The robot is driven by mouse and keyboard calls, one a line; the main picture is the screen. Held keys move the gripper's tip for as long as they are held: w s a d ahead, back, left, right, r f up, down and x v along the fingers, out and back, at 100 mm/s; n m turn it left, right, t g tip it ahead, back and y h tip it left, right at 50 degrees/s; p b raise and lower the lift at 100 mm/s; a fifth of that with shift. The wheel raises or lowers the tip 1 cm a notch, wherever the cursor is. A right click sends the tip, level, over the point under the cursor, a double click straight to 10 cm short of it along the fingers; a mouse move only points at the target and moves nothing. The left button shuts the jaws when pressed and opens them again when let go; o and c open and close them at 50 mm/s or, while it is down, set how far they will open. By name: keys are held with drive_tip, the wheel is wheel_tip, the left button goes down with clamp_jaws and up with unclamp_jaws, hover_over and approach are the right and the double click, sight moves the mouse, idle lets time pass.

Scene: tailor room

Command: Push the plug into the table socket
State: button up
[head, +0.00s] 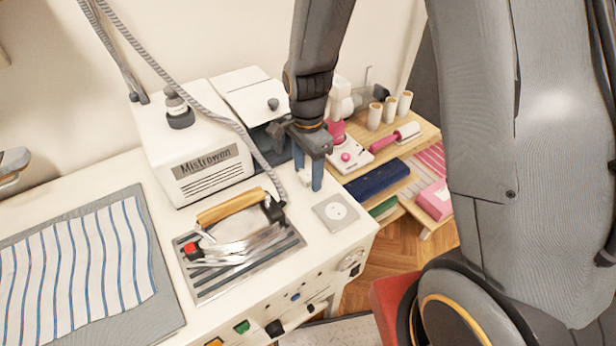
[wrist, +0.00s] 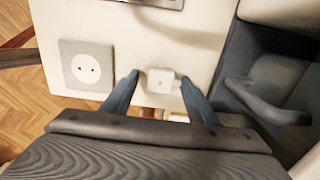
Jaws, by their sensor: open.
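The table socket (head: 335,211) is a grey square plate with a round white face, set in the white table top near its right corner. It shows at the left in the wrist view (wrist: 87,68). A small white block that looks like the plug (wrist: 161,80) sits on the white top, right of the socket in the wrist view. My gripper (head: 309,178) points down behind the socket, its blue fingers apart. In the wrist view the fingertips (wrist: 159,84) are on either side of the plug, with a gap visible at its left. The plug's prongs are hidden.
A steam iron (head: 235,225) rests on a metal grate in front. The white Mistrowen machine (head: 195,145) stands close left of my gripper, with a grey hose (head: 215,115) hanging near it. A wooden shelf (head: 415,130) with spools stands beyond the table's right edge.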

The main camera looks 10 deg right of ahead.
sight(307, 175)
drive_tip(key=c, duration=1.1)
drive_tip(key=shift+r, duration=0.1)
wheel_tip(307, 175, up, 8)
drive_tip(key=shift+w+r+b, duration=0.1)
drive_tip(key=shift+r+b, duration=0.1)
drive_tip(key=shift+b, duration=0.8)
drive_tip(key=shift+r, duration=0.75)
